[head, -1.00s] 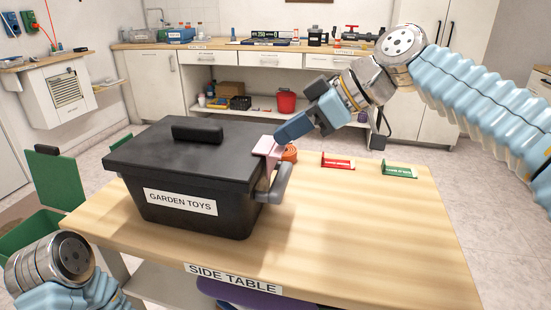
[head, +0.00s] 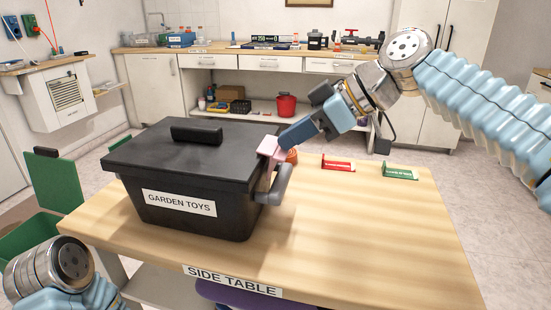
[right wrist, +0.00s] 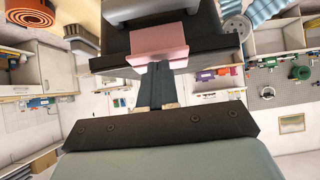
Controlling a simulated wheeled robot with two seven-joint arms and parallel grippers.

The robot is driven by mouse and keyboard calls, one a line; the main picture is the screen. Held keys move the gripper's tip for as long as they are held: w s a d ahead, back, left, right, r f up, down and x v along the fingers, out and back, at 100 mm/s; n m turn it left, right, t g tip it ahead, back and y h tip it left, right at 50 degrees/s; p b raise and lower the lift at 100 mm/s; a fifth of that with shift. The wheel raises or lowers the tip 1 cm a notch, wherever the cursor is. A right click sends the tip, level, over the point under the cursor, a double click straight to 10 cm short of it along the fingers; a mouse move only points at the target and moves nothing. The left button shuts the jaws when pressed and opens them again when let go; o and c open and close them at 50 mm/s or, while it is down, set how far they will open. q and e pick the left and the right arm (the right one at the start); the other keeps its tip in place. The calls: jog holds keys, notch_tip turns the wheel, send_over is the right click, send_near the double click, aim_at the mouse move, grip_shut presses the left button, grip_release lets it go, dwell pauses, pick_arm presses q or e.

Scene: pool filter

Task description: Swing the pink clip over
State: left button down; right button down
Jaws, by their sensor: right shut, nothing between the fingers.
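The pink clip (head: 270,148) sits at the right edge of the black lid (head: 155,152) of the box labelled GARDEN TOYS (head: 190,220). It appears tilted, with its upper part at lid height. My right gripper (head: 284,143) is shut, its fingertips at the clip's right side, seemingly touching it. In the right wrist view the closed fingers (right wrist: 156,75) end just under the pink clip (right wrist: 158,42), with nothing between them. Exact contact is hard to tell. My left gripper is out of view; only part of that arm shows at lower left.
A grey handle (head: 275,185) sticks out below the clip. An orange coil (head: 291,156) lies close behind it. A red holder (head: 338,164) and a green holder (head: 400,172) stand farther right on the wooden side table (head: 370,240). The table's front right is clear.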

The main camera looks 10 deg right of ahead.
jog(key=shift+s+d+f+b, duration=0.2)
jog(key=shift+d+f+b, duration=0.15)
jog(key=shift+d, duration=0.15)
jog(key=shift+f, duration=0.1)
jog(key=shift+s+d+f+b, duration=0.2)
jog(key=shift+d+f+b, duration=0.4)
jog(key=shift+b, duration=0.15)
jog(key=shift+f, duration=0.1)
